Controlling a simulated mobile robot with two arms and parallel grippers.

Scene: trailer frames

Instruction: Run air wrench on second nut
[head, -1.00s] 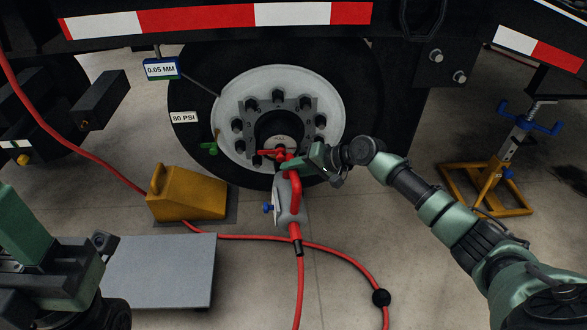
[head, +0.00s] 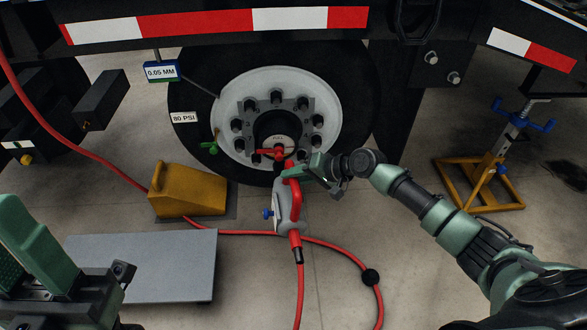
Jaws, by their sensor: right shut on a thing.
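The air wrench (head: 283,208), grey with a red handle and red trim, hangs upright in front of the lower part of the wheel. My right gripper (head: 300,172) is shut on the air wrench near its top. The white wheel (head: 240,90) carries a ring of dark nuts, with one nut (head: 277,97) at the top. The wrench's red top end overlaps the lowest nuts, so I cannot tell whether it touches one.
A yellow wheel chock (head: 190,192) sits left of the tyre. A grey flat platform (head: 150,265) lies at the lower left. A red hose (head: 335,247) runs across the floor. A yellow jack stand (head: 480,185) with blue handles stands at right. A trailer frame spans the top.

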